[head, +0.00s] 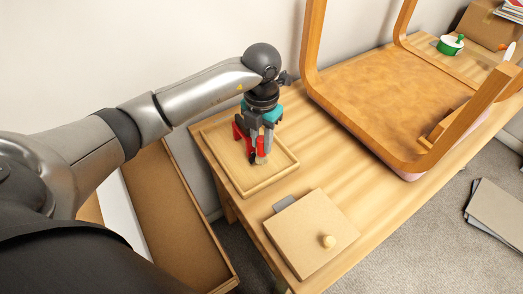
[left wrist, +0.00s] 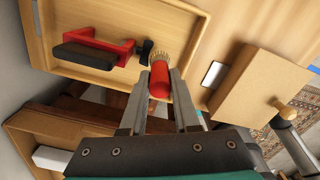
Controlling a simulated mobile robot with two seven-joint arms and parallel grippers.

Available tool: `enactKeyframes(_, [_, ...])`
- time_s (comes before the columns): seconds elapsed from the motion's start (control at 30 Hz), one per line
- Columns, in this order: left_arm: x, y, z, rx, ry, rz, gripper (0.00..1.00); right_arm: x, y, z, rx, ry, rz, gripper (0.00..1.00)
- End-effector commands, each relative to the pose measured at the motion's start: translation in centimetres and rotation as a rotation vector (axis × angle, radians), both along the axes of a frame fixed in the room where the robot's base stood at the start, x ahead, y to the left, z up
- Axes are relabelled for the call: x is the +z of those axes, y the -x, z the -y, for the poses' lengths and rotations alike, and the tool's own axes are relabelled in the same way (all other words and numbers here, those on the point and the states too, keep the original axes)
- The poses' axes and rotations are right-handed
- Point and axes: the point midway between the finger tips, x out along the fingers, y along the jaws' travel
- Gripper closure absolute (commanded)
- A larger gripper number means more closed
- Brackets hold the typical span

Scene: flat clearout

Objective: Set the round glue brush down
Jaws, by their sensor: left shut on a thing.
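The round glue brush (left wrist: 159,80) has a red handle and a pale ring of bristles. My left gripper (left wrist: 160,100) is shut on its handle, which lies between the two fingers in the left wrist view. In the head view my left gripper (head: 259,152) points down over the shallow wooden tray (head: 276,178) at the table's left end. The tray also shows in the left wrist view (left wrist: 75,68). The brush is mostly hidden by the fingers in the head view. I cannot tell whether its bristles touch the tray floor. My right gripper is not in view.
A red and black tool (left wrist: 98,46) lies in the tray beside the brush. A square board with a round knob (head: 310,232) lies near the front edge. A green glue pot (head: 449,46) is farther back. Bare tabletop lies between.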

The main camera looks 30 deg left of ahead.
Motion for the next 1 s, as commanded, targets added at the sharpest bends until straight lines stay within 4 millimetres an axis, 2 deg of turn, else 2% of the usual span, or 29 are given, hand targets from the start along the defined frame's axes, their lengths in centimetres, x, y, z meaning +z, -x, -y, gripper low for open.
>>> enactKeyframes(0.2, [-3.4,0.1,0.1,-0.001,0.0,-0.004,1.0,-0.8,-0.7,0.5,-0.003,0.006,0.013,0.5])
enactKeyframes(0.4, [-3.5,0.0,0.0,-0.001,0.0,-0.001,1.0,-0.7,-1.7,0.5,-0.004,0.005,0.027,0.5])
enactKeyframes(0.6, [-3.9,0.0,0.0,-0.001,0.0,-0.001,1.0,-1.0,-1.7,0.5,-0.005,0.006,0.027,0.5])
enactKeyframes(0.63, [-3.9,0.0,0.0,-0.001,0.0,-0.001,0.68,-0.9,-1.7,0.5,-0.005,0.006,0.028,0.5])
enactKeyframes(0.87, [-3.8,0.1,0.0,-0.001,0.0,-0.002,0.42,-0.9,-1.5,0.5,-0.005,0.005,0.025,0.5])
enactKeyframes(1.0, [-3.8,0.1,0.0,-0.001,0.0,-0.002,0.4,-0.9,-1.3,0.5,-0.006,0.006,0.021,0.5])
